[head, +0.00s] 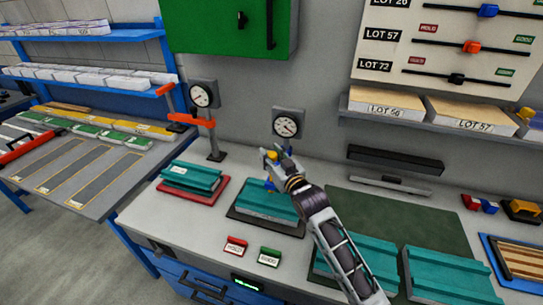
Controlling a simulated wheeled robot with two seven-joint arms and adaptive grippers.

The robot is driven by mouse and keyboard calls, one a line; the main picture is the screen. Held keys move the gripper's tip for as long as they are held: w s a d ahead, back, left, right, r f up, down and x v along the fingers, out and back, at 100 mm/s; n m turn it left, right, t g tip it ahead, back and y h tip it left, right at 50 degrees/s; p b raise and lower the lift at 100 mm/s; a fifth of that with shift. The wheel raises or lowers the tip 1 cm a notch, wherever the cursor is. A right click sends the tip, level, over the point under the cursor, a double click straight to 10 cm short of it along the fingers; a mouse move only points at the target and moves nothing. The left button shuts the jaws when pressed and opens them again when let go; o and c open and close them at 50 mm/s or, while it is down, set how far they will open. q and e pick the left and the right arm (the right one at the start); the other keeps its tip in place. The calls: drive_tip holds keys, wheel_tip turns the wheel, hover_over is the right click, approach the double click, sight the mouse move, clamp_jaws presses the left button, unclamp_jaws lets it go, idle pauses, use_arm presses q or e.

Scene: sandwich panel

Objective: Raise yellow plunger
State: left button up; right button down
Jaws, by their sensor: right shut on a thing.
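The yellow plunger (271,155) shows as a small yellow piece just below and left of the right-hand dial gauge (286,126). My right gripper (269,164) comes up from the lower right and is shut on it; the jaws hide part of the plunger. A small blue piece shows just under the gripper. A teal ribbed panel (262,207) lies on a dark mat below the gauge. The gap between plunger and panel is too small to judge. My left gripper is out of view.
A second gauge (203,95) on a post with an orange arm stands to the left, behind a teal panel (192,178) on a red mat. Red (236,246) and green (270,257) label blocks lie in front. More teal panels (450,273) lie at right.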

drive_tip(key=c, duration=1.1)
unclamp_jaws()
drive_tip(key=shift+r, duration=0.5)
drive_tip(key=shift+c, duration=0.2)
drive_tip(key=shift+o, duration=0.8)
drive_tip(key=shift+f, duration=0.2)
drive_tip(key=shift+s+f, duration=0.1)
drive_tip(key=v, duration=1.2)
